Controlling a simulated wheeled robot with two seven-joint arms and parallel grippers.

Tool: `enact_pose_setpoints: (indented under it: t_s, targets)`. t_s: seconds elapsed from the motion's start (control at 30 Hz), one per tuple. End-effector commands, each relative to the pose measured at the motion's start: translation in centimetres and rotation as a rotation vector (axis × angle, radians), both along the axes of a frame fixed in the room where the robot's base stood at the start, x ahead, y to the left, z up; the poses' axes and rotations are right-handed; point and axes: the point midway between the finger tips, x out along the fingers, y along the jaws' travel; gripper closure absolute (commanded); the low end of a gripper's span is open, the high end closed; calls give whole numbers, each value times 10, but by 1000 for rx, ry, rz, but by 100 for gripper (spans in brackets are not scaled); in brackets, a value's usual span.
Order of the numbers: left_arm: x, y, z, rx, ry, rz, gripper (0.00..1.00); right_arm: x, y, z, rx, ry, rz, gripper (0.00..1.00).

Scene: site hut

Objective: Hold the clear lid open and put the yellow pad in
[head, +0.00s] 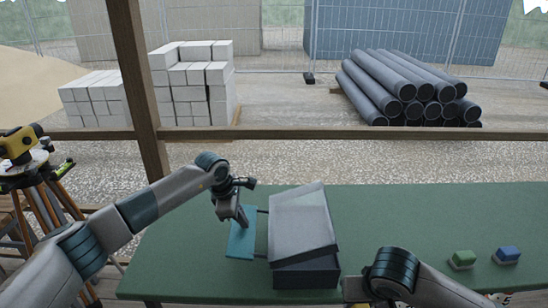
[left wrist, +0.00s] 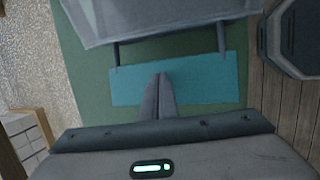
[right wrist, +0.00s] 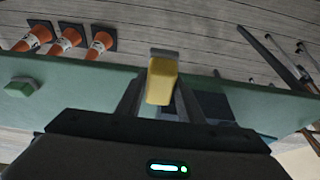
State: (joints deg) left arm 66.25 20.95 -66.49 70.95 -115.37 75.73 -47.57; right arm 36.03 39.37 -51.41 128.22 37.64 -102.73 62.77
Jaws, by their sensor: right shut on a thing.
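The dark box (head: 305,275) stands on the green table with its clear lid (head: 302,222) raised and tilted. In the right wrist view, my right gripper (right wrist: 160,100) is shut on the yellow pad (right wrist: 162,82), which has a grey face. In the head view my right arm mostly hides that gripper.
A green pad (head: 462,258) and a blue pad (head: 508,254) sit on the table at the right. A wooden post and rail (head: 350,134) stand behind. A tripod instrument (head: 25,150) is at the left.

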Motion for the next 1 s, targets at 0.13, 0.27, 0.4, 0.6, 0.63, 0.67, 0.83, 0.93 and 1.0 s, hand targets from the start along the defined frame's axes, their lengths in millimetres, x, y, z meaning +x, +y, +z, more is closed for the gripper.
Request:
enact_pose_setpoints:
  t_s: [0.13,0.27,0.4,0.6,0.63,0.67,0.83,0.93,1.0]
  targets:
    - [0,0,-8,0,1,0,100,0,0,0,0,0,0,86]
    - [-1,0,-14,0,1,0,100,0,0,0,0,0,0,86]
    - [0,-1,-21,0,1,-1,100,0,0,0,0,0,0,86]
    - [-1,0,-32,1,2,0,100,0,0,0,0,0,0,86]
    - [-1,0,-33,1,2,0,100,0,0,0,0,0,0,86]
    - [-1,0,-35,1,1,0,100,0,0,0,0,0,0,86]
    - [0,0,-43,1,1,-1,100,0,0,0,0,0,0,86]
    - [0,0,-48,1,1,0,100,0,0,0,0,0,0,86]
    - [0,1,-51,1,1,0,100,0,0,0,0,0,0,86]
